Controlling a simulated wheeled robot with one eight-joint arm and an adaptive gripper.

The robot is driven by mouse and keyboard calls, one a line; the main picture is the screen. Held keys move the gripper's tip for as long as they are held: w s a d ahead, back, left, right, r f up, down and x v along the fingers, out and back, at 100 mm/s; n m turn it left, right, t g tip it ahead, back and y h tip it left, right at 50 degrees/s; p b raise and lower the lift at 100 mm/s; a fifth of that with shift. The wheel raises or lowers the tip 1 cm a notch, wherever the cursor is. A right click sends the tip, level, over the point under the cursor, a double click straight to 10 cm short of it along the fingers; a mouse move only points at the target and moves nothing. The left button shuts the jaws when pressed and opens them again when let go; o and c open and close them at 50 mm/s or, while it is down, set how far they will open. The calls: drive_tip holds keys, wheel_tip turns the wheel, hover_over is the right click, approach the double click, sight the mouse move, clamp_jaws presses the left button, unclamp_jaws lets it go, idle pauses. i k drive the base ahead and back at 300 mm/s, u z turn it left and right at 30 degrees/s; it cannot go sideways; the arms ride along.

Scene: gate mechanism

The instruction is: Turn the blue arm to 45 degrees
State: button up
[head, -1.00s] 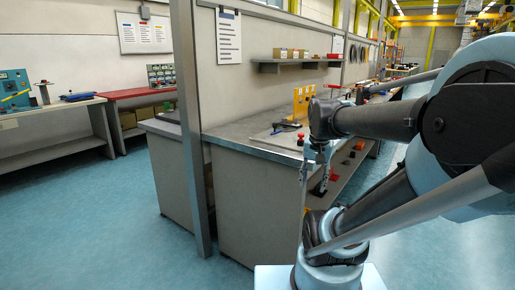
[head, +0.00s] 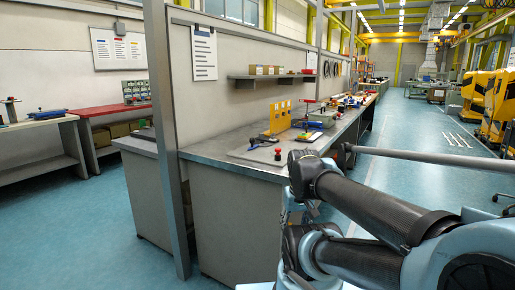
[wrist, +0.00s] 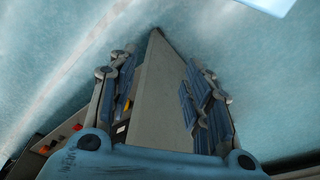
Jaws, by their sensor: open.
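On the central workbench (head: 225,150), a yellow upright panel (head: 280,116) stands on a light board. A small blue part (head: 266,137) lies in front of it, and another blue and yellow part (head: 305,137) lies to its right. I cannot tell which is the task's blue arm, nor its angle. My gripper (head: 300,212) hangs low in front of the bench, partly hidden by my arm, apart from these parts. In the wrist view my gripper (wrist: 160,62) is open and empty, with a grey bench side seen between and beyond the fingers.
A red knob (head: 277,153) is on the bench's front corner. A grey post (head: 168,150) stands at its left end. A left bench (head: 40,124) holds another blue part (head: 42,115).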

sight(255, 144)
drive_tip(key=k, duration=1.3)
drive_tip(key=u, duration=0.45)
drive_tip(key=i, duration=1.6)
drive_tip(key=z, duration=0.45)
